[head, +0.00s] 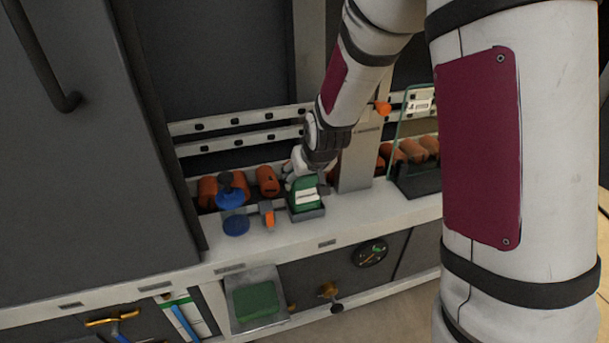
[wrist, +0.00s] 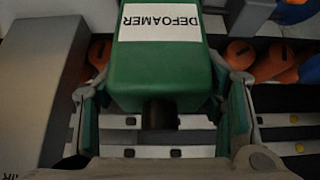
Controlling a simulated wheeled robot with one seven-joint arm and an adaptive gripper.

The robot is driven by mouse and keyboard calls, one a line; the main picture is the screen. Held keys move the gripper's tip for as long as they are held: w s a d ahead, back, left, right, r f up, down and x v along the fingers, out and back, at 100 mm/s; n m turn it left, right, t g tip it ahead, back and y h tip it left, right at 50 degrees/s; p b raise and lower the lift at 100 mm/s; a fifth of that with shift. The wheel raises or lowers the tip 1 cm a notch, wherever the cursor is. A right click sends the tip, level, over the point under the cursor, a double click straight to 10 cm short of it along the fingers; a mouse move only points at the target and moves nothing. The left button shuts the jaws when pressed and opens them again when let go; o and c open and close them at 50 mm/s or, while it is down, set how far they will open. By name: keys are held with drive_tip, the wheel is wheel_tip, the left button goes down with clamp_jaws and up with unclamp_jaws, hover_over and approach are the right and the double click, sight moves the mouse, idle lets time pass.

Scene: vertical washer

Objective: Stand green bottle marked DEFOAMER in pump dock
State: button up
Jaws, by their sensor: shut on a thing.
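The green bottle (head: 304,190) has a white label; in the wrist view the green bottle (wrist: 160,70) reads DEFOAMER, upside down in that picture. In the head view its lower end is at a small grey dock (head: 308,214) on the white ledge. I cannot tell whether it rests on the dock floor. My gripper (wrist: 160,118) has a finger on each side of the bottle and is shut on it. In the head view my gripper (head: 297,165) is partly hidden behind the bottle and my wrist.
A blue valve-like part (head: 231,198) and an orange-tipped part (head: 269,216) stand left of the dock. Orange cylinders (head: 267,181) lie behind. A grey post (head: 356,165) and a glass panel (head: 414,150) stand to the right. A tray with a green block (head: 256,300) is below.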

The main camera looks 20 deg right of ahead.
drive_tip(key=shift+f, duration=0.1)
drive_tip(key=o, duration=1.8)
drive_tip(key=shift+f, duration=0.1)
drive_tip(key=v, duration=1.2)
